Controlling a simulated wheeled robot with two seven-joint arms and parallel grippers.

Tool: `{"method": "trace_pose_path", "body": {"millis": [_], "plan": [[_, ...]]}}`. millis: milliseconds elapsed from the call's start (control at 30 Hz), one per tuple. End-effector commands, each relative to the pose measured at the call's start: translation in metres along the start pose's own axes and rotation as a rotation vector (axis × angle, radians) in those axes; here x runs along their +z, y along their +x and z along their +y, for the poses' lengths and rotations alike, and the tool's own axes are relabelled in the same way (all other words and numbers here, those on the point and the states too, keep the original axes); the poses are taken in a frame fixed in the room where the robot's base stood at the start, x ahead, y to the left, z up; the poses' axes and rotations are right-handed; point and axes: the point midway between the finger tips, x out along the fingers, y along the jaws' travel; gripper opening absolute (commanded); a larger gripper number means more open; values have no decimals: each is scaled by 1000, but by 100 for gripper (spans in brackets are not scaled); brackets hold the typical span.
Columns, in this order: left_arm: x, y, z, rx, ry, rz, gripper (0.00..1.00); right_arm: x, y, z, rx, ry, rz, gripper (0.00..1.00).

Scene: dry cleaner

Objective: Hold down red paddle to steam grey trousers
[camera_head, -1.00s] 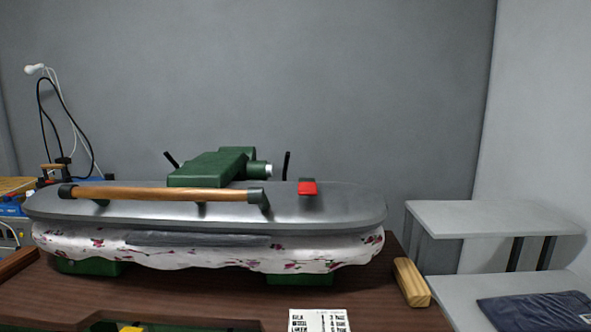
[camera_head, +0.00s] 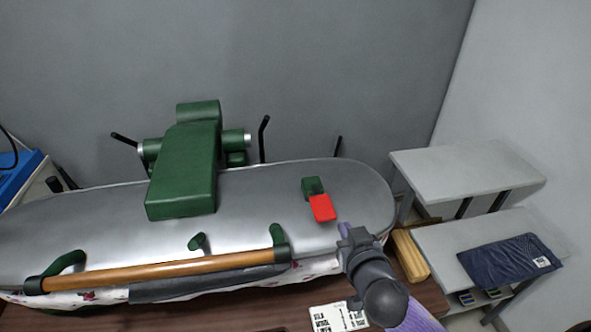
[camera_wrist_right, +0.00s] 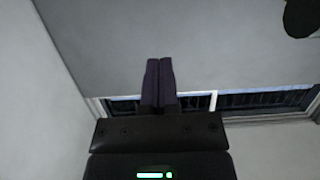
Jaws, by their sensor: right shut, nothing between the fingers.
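The red paddle (camera_head: 322,207) sits on a green mount on top of the press's silver upper plate (camera_head: 110,212), near its right end. The plate is down on the floral padded board (camera_head: 318,266). The grey trousers (camera_head: 205,287) show only as a dark grey strip between plate and board; the rest is hidden. My right gripper (camera_head: 345,231) is shut and empty, just right of and nearer than the paddle, with a small gap in the picture. Its closed fingers also show in the right wrist view (camera_wrist_right: 158,85), where no paddle appears. My left gripper is out of view.
A wooden handle bar (camera_head: 160,272) runs along the plate's front. A green housing (camera_head: 182,175) stands behind it. A wooden block (camera_head: 409,256) and a printed card (camera_head: 338,317) lie on the table. Dark folded clothing (camera_head: 507,261) lies on the right shelf.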

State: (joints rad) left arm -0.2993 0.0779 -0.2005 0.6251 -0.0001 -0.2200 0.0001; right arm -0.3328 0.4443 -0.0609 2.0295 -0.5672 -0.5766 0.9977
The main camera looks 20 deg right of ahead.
Motion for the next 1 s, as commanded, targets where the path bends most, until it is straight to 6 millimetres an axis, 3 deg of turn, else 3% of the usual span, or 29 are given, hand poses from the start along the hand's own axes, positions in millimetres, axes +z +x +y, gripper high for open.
{"method": "trace_pose_path", "body": {"millis": [33, 100, 467, 567, 967, 1000], "plan": [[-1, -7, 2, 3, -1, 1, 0, -13, -3, -1, -2, 8, 17, 0], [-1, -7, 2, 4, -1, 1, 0, -18, -4, -1, -4, 16, 29, 0], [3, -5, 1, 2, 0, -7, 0, -17, 0, -1, -3, 16, 31, 0], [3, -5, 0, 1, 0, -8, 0, -18, 14, -2, -3, 15, 32, 0], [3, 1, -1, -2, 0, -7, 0, -20, 100, -1, -2, 14, 32, 0], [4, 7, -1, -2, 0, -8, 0, -7, 101, -2, -1, 14, 27, 0]]}}
